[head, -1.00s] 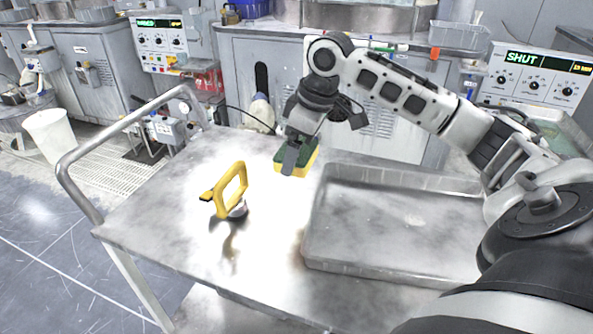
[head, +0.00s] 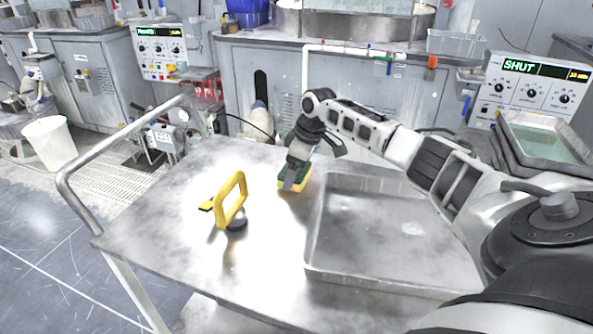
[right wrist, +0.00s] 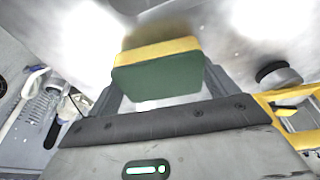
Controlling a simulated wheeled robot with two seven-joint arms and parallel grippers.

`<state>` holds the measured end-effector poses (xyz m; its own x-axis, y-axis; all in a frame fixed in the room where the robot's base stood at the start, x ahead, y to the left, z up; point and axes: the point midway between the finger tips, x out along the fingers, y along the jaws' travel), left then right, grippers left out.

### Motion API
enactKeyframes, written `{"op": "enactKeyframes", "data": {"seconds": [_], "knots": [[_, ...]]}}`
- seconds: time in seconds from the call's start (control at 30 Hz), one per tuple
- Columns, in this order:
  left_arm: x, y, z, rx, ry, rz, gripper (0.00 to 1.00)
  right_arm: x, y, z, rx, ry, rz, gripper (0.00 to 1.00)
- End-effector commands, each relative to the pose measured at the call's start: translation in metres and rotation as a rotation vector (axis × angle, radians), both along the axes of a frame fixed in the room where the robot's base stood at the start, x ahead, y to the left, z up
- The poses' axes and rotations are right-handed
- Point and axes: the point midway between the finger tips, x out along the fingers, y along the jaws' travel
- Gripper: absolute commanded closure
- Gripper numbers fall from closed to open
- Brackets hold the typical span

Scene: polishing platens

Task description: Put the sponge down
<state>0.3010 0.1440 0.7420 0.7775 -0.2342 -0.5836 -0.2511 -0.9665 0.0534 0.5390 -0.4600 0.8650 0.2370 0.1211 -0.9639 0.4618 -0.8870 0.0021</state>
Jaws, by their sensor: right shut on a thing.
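The sponge (head: 292,184), yellow with a green face, is at the cart top left of the tray's back corner. My right gripper (head: 294,176) is shut on it from above. In the right wrist view the sponge (right wrist: 158,72) sits between the two fingers (right wrist: 160,88), its yellow side close to the metal surface; I cannot tell whether it touches. The cart top (head: 160,220) is bare metal around it. My left gripper is not in view.
A yellow-handled tool (head: 232,202) with a round grey base stands left of the sponge. An empty metal tray (head: 312,250) fills the cart's right side. A push rail (head: 75,150) runs along the left edge. The cart's back left is clear.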

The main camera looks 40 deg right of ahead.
Motion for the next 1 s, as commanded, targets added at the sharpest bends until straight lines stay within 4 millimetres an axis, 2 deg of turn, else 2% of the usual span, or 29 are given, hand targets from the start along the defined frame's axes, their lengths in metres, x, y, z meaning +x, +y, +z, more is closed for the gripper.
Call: {"op": "enactKeyframes", "data": {"seconds": [0.07, 0.4, 0.43, 0.47, 0.77, 0.87, 1.0], "knots": [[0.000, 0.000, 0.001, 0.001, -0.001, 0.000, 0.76, 0.000, 0.000, -0.007, 0.002, 0.000, -0.001, 0.33], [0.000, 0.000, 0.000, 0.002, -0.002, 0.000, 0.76, 0.000, 0.000, -0.011, 0.001, -0.001, -0.001, 0.33], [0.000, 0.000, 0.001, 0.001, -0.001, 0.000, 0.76, 0.000, 0.000, -0.010, 0.001, -0.002, -0.001, 0.07], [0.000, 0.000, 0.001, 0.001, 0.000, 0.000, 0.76, 0.000, 0.000, -0.010, 0.001, -0.002, -0.001, 0.00], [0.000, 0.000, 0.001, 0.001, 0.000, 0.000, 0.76, 0.000, 0.000, -0.005, -0.001, -0.003, -0.001, 0.00], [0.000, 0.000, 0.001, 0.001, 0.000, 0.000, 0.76, -0.003, -0.002, 0.007, -0.001, -0.003, -0.001, 0.00], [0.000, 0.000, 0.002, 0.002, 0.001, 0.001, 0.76, -0.009, -0.006, 0.034, -0.001, -0.004, -0.001, 0.00]]}}
